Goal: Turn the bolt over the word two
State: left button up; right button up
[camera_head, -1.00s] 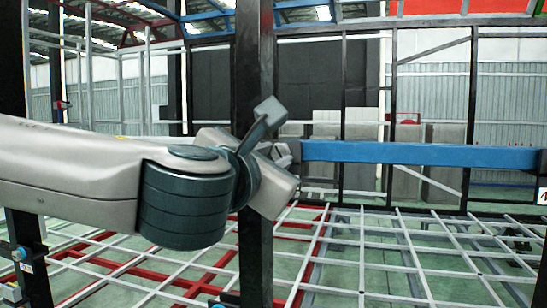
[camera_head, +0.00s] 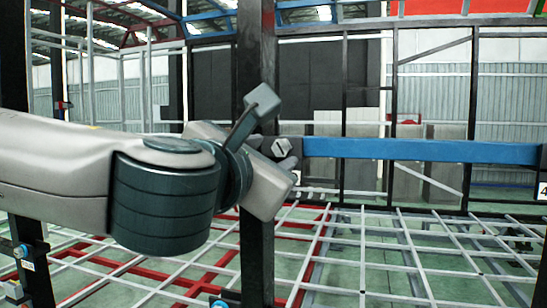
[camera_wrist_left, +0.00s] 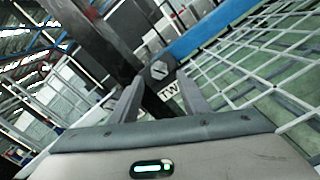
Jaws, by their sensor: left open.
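A grey hex bolt (camera_head: 282,149) sits on a dark bracket at the left end of the blue beam, by the black upright post. The wrist view also shows the bolt (camera_wrist_left: 157,71), with a white label (camera_wrist_left: 168,91) reading "TW" just below it; the rest of the word is cut off by a finger. My left gripper (camera_head: 287,168) is just in front of and below the bolt in the head view. In the wrist view its two fingers (camera_wrist_left: 157,86) are apart, with the bolt ahead between their tips, not gripped. My right gripper is not in view.
The blue beam (camera_head: 420,151) runs right from the bracket. The black post (camera_head: 256,250) stands directly behind my left wrist. A white and red bar grid (camera_head: 380,255) lies low beyond. Another labelled bracket (camera_head: 543,188) is at the right edge.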

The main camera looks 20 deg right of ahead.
pick_arm(q)
jog(key=b+v, duration=0.3)
jog(key=v, duration=1.2)
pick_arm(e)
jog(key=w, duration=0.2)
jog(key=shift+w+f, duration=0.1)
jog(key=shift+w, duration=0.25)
pick_arm(q)
jog(key=shift+f, duration=0.15)
